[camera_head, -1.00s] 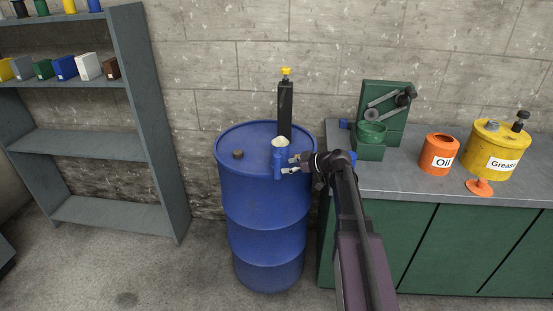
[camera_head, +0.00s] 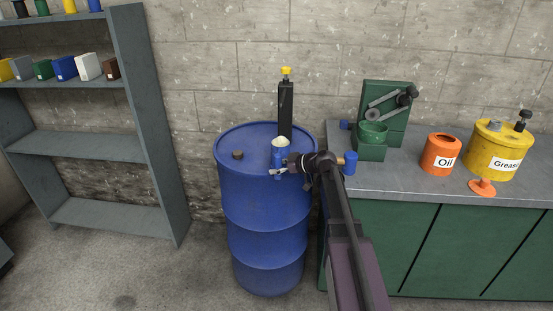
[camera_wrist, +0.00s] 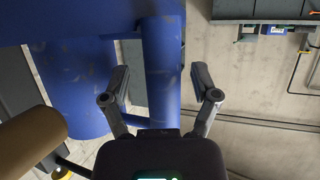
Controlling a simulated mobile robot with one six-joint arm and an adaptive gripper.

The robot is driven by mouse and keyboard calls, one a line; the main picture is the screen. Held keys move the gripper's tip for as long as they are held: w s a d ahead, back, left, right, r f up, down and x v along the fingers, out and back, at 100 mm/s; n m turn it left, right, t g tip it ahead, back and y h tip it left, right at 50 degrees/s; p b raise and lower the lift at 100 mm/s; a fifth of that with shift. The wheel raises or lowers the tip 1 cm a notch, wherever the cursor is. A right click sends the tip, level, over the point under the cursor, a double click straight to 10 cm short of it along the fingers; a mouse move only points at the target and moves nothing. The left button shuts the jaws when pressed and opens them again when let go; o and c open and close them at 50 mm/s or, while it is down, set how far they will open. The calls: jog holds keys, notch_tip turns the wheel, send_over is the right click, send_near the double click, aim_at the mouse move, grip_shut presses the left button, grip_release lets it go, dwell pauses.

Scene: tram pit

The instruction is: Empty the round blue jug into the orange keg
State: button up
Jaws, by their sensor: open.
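The round blue jug (camera_head: 279,157) stands upright on the near part of the blue drum's lid, with pale contents at its open top. My gripper (camera_head: 277,172) is open at the jug, low on its near side. In the wrist view the blue jug (camera_wrist: 162,60) lies between the two spread fingers of my gripper (camera_wrist: 160,84), with a gap on each side. The lower part of the jug is partly hidden by the gripper in the head view. The orange keg (camera_head: 437,160), labelled "Oil", stands on the bench at the right with a dark round opening on top.
The blue drum (camera_head: 262,220) also bears a tall black bottle (camera_head: 285,108) with a yellow cap and a small brown cap. A green machine (camera_head: 372,150), a yellow "Grease" can (camera_head: 488,160) and an orange funnel-like piece (camera_head: 482,188) stand on the bench (camera_head: 400,183). Shelves stand left.

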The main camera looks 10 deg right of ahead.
aim_at(277, 154)
dwell(0.5)
grip_shut()
jog(key=shift+r, duration=0.2)
notch_tip(277, 154, up, 10)
jog(key=p, duration=1)
jog(key=shift+f, duration=0.2)
dwell(0.5)
jog(key=c, duration=0.9)
grip_release()
grip_shut()
